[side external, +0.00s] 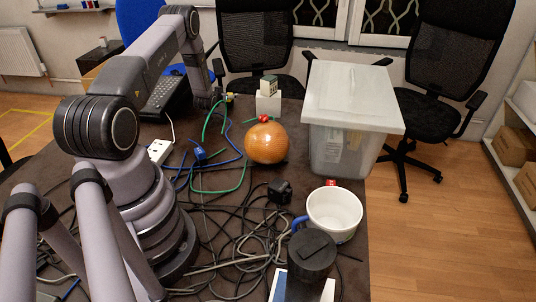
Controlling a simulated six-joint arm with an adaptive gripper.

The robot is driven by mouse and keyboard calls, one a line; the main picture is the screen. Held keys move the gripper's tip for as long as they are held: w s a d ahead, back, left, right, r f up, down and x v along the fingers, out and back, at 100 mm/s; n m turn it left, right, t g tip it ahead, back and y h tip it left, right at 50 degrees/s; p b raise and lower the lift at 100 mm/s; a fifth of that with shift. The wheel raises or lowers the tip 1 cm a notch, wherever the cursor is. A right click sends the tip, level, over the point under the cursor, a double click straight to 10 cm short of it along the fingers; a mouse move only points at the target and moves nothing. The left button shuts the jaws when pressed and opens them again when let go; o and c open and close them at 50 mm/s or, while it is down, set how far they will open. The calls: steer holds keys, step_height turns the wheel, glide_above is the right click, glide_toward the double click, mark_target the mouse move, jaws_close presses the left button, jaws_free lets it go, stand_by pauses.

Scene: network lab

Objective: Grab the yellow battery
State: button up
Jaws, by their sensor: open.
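My gripper (208,103) is at the far side of the table, at the end of my arm, pointing down and open. Its fingers are small and dark here, and I see nothing held between them. A small yellowish item (230,97) lies just right of my gripper, by the green and blue cables; it may be the yellow battery, but it is too small to be sure. I cannot tell whether the gripper touches it.
An orange ball (267,144) sits mid-table, with a small white box (268,104) behind it. A lidded clear bin (342,150) stands at the right. A white mug (334,212), a dark cylinder (311,255) and tangled black cables (235,225) fill the front.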

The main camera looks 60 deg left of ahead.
steer(key=shift+w+a+f, duration=0.25)
steer(key=shift+w+a, duration=0.15)
steer(key=shift+w, duration=0.05)
jaws_close()
